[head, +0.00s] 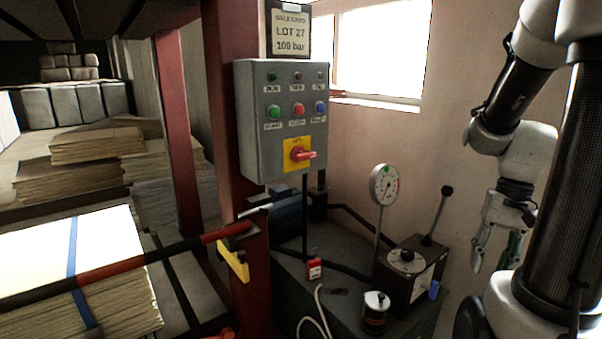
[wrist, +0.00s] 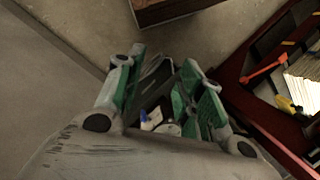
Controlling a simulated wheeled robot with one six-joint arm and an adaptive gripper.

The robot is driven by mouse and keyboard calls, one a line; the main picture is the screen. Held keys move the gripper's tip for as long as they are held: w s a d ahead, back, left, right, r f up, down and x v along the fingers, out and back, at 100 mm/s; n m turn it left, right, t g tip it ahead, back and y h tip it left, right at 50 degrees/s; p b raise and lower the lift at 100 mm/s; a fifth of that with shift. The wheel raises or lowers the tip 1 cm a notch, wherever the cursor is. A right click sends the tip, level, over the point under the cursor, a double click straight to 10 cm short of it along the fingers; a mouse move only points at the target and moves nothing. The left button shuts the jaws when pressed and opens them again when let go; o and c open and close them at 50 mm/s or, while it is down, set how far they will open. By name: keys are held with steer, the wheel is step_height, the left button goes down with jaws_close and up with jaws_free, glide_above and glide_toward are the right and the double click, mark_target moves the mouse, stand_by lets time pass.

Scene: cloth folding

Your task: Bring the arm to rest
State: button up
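My gripper (head: 493,262) hangs pointing down at the right of the head view, in front of the plain wall and beside my own dark column. Its green-lined fingers stand apart with nothing visible held between them. In the wrist view my gripper (wrist: 165,62) also shows spread fingers. Dark and white items show in the gap, and they look to be beyond the fingers rather than gripped. My arm (head: 512,95) comes down from the top right, bent at the elbow.
A grey control panel (head: 285,120) is on a red post (head: 238,50). A strapped stack (head: 110,265) lies at the left.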

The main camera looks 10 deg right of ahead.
steer(key=a+r+n+t+h, duration=0.2)
steer(key=a+r+n+t, duration=0.3)
steer(key=a+r, duration=0.5)
steer(key=shift+s+r+n+t, duration=0.45)
steer(key=shift+r+n, duration=0.35)
steer(key=shift+r, duration=0.1)
